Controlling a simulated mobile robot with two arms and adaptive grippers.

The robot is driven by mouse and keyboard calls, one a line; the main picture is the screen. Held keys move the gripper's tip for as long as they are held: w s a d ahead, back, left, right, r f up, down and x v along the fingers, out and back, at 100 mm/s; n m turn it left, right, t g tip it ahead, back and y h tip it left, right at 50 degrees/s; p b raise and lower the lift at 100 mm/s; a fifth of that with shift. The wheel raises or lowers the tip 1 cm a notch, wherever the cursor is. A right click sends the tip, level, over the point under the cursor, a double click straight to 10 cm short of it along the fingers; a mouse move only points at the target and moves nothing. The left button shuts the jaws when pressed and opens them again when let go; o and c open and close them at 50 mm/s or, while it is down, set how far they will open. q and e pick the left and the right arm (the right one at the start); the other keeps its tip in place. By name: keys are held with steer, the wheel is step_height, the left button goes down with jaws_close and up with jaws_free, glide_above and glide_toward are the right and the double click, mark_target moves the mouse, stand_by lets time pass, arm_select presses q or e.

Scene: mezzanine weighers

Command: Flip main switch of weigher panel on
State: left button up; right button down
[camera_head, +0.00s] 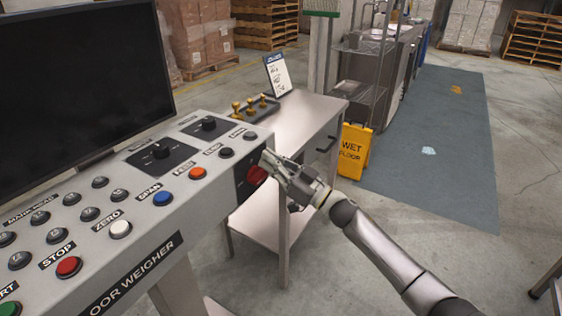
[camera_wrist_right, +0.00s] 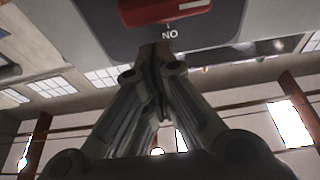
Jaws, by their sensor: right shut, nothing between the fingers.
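The weigher panel (camera_head: 130,225) fills the left of the head view, with a dark plate (camera_head: 243,188) at its right end. On that plate sits the red main switch (camera_head: 257,174). The red switch also shows at the top of the right wrist view (camera_wrist_right: 165,9), on a grey plate, with a label that reads "NO" in that picture. My right gripper (camera_head: 267,158) is shut and empty, its fingertips close to the switch. In the wrist view the tips meet just below the label; I cannot tell whether they touch the plate. My left gripper is not in view.
A black monitor (camera_head: 80,90) stands behind the panel's buttons and knobs. A metal table (camera_head: 300,125) with a small sign (camera_head: 277,75) stands just behind the switch end. A yellow wet-floor sign (camera_head: 354,150) stands beyond it. Open floor lies at the right.

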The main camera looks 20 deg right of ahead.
steer(key=shift+f, duration=0.95)
steer(key=shift+d, duration=0.1)
steer(key=shift+m+p, duration=0.45)
steer(key=shift+m, duration=0.05)
